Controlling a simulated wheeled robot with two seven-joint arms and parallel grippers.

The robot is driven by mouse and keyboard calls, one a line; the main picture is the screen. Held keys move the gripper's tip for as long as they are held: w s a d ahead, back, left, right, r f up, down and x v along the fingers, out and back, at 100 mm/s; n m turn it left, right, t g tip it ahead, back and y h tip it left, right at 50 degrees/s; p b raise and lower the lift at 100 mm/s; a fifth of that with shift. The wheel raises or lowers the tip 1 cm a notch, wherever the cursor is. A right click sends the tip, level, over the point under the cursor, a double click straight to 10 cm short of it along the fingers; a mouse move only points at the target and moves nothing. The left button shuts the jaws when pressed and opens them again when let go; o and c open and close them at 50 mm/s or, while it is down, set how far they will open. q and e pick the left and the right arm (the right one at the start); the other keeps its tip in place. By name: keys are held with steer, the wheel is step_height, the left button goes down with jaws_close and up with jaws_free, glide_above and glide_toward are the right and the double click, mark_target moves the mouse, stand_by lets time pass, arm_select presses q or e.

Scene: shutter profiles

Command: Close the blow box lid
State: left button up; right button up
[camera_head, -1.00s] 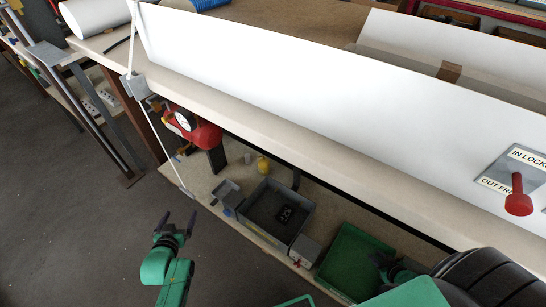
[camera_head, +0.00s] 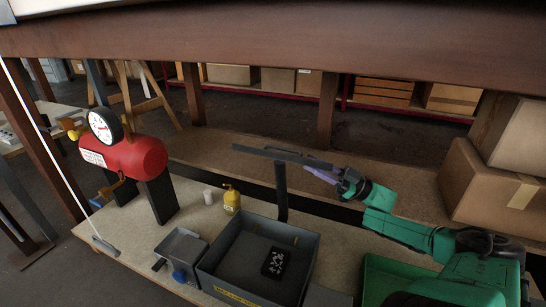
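A grey open-topped box (camera_head: 215,262) stands on the low shelf at lower middle, with a yellow label on its front and a dark block with white marks (camera_head: 274,263) inside. A dark post (camera_head: 281,192) rises at its back and carries a thin dark flat piece (camera_head: 268,152), seen nearly edge-on; I cannot tell for sure whether this is the lid. My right gripper (camera_head: 314,168), with purplish fingers, reaches in from the right at the right end of that piece. Whether it touches or grips it is unclear. My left gripper is out of view.
A small grey box with a blue knob (camera_head: 180,250), a yellow bottle (camera_head: 231,200) and a red tank with a gauge (camera_head: 135,155) stand to the left. A green tray (camera_head: 374,276) lies at lower right. Cardboard boxes (camera_head: 500,180) stand far right. The brown bench beam (camera_head: 300,40) crosses above.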

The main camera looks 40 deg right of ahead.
mark_target(281, 149)
steer(key=b+x, duration=0.1)
steer(key=x, duration=0.2)
steer(key=b+x, duration=0.2)
steer(key=x, duration=0.1)
steer(key=b+x, duration=0.1)
steer(key=x, duration=0.2)
steer(key=shift+w+a+f, duration=0.15)
steer(key=shift+w+a, duration=0.05)
steer(key=shift+w, duration=0.15)
steer(key=shift+w+a, duration=0.1)
steer(key=shift+w, duration=0.15)
steer(key=shift+r, duration=0.35)
jaws_close()
